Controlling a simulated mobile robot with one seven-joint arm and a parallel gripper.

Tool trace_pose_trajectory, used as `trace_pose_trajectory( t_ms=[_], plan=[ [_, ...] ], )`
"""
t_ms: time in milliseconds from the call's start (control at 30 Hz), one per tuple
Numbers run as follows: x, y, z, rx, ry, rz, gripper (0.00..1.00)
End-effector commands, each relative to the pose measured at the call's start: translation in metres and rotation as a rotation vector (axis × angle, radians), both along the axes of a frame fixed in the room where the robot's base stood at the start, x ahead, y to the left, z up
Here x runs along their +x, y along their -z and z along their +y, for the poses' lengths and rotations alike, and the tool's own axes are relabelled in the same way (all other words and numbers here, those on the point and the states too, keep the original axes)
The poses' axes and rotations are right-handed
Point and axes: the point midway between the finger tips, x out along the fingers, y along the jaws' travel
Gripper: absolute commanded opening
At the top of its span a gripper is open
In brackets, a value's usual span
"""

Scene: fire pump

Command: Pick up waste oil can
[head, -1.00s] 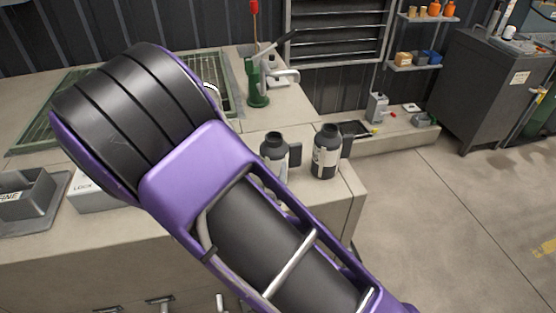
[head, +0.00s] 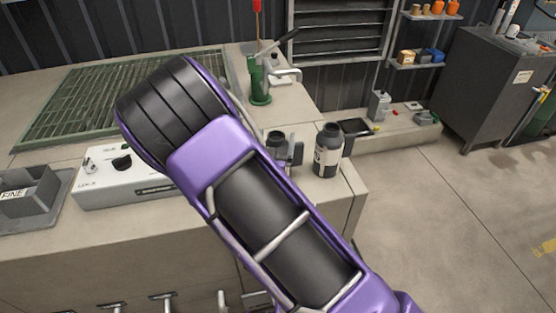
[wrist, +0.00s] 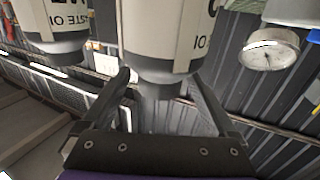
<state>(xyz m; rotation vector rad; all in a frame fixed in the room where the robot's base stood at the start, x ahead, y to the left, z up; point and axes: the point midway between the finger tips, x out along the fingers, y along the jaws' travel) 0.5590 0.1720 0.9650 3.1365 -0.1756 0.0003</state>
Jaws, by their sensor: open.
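Two dark grey cans with white labels stand near the right end of the workbench. The left can (head: 276,138) is partly hidden behind my arm; the right can (head: 327,150) shows more fully. In the wrist view the cans appear upside down. The nearer can (wrist: 160,40) has its narrow dark neck between the fingers of my gripper (wrist: 158,78), which is open. I cannot tell whether a finger touches it. The other can (wrist: 55,18) is at upper left, with part of a waste oil label readable. My gripper is mostly hidden behind my arm in the head view.
A white control box (head: 125,178) and a grey tray marked FINE (head: 25,190) sit on the bench at left. A green grate (head: 80,105) lies behind. A green hand pump (head: 260,88) stands behind the cans. A gauge (wrist: 268,50) shows in the wrist view.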

Motion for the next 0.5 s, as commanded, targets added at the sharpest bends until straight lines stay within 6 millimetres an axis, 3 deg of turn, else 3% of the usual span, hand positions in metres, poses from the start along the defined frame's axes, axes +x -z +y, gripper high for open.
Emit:
trace_pose_trajectory(
  t_ms=[133,500],
  plan=[
    [-0.0003,0.0001,-0.0001,0.000,0.000,0.000,0.91],
    [-0.0005,0.0001,0.0000,0.000,0.001,0.000,0.24]
  ],
)
